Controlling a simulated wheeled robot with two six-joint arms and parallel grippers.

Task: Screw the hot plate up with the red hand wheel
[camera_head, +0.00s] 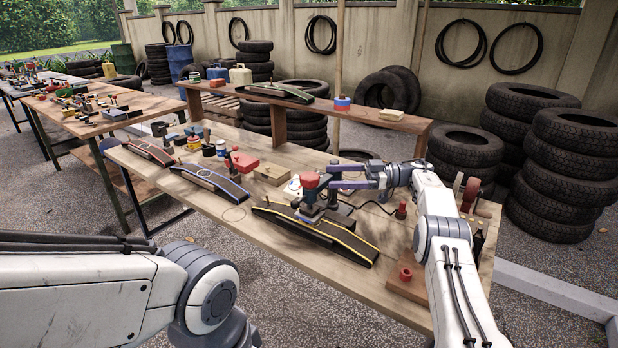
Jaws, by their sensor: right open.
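The red hand wheel (311,180) tops a small clamp that stands over a dark strip with yellow edges (345,243) on the workbench. A flat grey-blue plate (309,213), which looks like the hot plate, sits under the wheel at the strip. I cannot tell whether it touches the strip. My right gripper (329,175) reaches in from the right, level with the wheel. Its fingers are open and their tips are at the wheel's right side; I cannot tell whether they touch it. My left arm shows at the lower left, but its gripper is out of view.
Two more strips, one blue-edged (210,182) and one red-edged (148,152), lie to the left. A wooden block (272,173) and small pots stand near. A raised shelf (350,113) runs along the back. A red piece (405,274) sits on a board at front right.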

